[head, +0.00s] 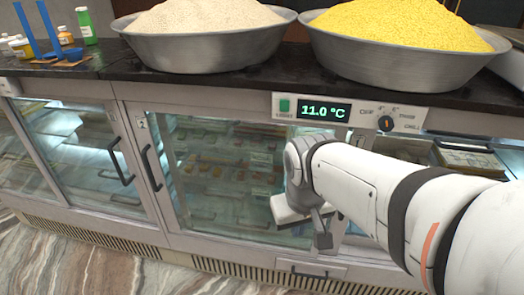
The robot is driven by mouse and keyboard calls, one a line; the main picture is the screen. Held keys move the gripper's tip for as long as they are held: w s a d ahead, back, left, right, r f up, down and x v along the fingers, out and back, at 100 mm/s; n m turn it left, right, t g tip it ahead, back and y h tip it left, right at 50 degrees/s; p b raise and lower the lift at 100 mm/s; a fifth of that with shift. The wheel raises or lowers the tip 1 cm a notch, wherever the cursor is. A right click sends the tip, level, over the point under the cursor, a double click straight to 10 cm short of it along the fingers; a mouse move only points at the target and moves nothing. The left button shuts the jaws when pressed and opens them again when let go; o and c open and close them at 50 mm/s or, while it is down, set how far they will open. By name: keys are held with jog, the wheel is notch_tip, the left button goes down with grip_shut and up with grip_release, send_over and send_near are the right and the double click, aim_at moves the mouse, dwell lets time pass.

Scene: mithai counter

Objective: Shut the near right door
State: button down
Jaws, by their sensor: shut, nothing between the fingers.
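A glass-fronted chilled counter fills the view. Its left glass door (75,150) has a dark handle (120,162) on its right side. The middle glass door (225,170), marked 2, has a dark handle (152,167) on its left side, and it looks flush with the frame. Farther right, an opening (465,155) shows boxes inside. My arm hides most of that bay, so I cannot tell how its door stands. My gripper (322,240) is shut and empty, pointing down in front of the right part of the middle door. I cannot tell whether it touches anything.
A dark countertop (235,85) carries a bowl of pale grain (205,50) and a bowl of yellow grain (400,65). A control panel with a display (325,110) and a knob (386,123) is above the doors. The marbled floor (85,265) is clear at lower left.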

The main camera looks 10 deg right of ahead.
jog(key=w+d+f+n+g+h+b, duration=0.3)
jog(key=w+d+f+n+h+b, duration=0.1)
jog(key=w+f+b, duration=0.25)
jog(key=w+d+f+n+g+h+b, duration=0.3)
jog(key=w+d+f+n+h+b, duration=0.25)
jog(key=f, duration=0.25)
jog(key=w+a+f+n+h+b, duration=0.1)
jog(key=w+f+n+h+b, duration=0.5)
jog(key=w+f+h+b, duration=0.45)
jog(key=d+y+b, duration=0.2)
jog(key=d, duration=1.1)
jog(key=shift+d+y, duration=0.3)
jog(key=shift+y, duration=0.1)
jog(key=shift+s+d+r+t, duration=0.1)
jog(key=shift+s+t, duration=0.05)
jog(key=shift+t, duration=0.15)
